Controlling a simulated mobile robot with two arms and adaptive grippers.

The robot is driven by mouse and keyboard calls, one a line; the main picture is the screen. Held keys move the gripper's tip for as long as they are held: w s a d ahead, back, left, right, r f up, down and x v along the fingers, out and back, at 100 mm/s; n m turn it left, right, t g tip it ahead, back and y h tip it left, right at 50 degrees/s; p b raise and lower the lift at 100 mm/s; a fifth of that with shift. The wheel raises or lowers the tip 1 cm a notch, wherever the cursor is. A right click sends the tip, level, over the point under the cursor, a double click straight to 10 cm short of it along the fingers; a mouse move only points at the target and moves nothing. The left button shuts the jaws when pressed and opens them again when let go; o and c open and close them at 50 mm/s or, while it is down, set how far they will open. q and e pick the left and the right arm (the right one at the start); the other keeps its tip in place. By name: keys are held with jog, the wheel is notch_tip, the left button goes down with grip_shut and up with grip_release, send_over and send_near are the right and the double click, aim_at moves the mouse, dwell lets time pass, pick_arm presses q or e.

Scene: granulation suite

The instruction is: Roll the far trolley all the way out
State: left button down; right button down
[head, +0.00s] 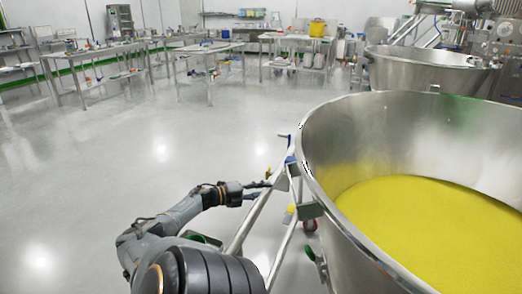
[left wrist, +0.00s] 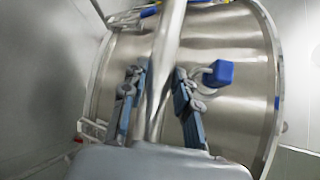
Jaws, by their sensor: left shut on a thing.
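A large steel bowl trolley (head: 318,150) with yellow powder (head: 430,222) in it fills the right of the head view. Its tubular handle frame (head: 281,246) sticks out on its left side. My left gripper (head: 262,190) is at this frame, and in the left wrist view its two fingers (left wrist: 160,100) lie on either side of a steel tube (left wrist: 168,50), shut on it. The bowl's curved steel wall (left wrist: 225,55) is behind the tube. A second steel bowl (head: 420,72) stands farther back at the right. My right gripper is not in view.
Open grey floor (head: 130,165) lies left of the trolley. Steel tables (head: 110,52) with small items stand along the back. A yellow tub (head: 317,27) is on one table. A caster (head: 310,225) shows under the near bowl. Machinery (head: 497,42) stands at the back right.

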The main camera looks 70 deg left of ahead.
pick_arm(q)
jog(key=shift+w+d+f, duration=0.1)
jog(key=shift+d+f, duration=0.05)
jog(key=shift+d, duration=0.05)
jog(key=c, duration=1.2)
grip_release()
jog(key=shift+w, duration=0.1)
jog(key=shift+o, duration=0.9)
jog(key=shift+a+f, duration=0.15)
jog(key=s+r, duration=0.1)
jog(key=s, duration=1.1)
jog(key=shift+d+r, duration=0.4)
jog(key=shift+d, duration=0.05)
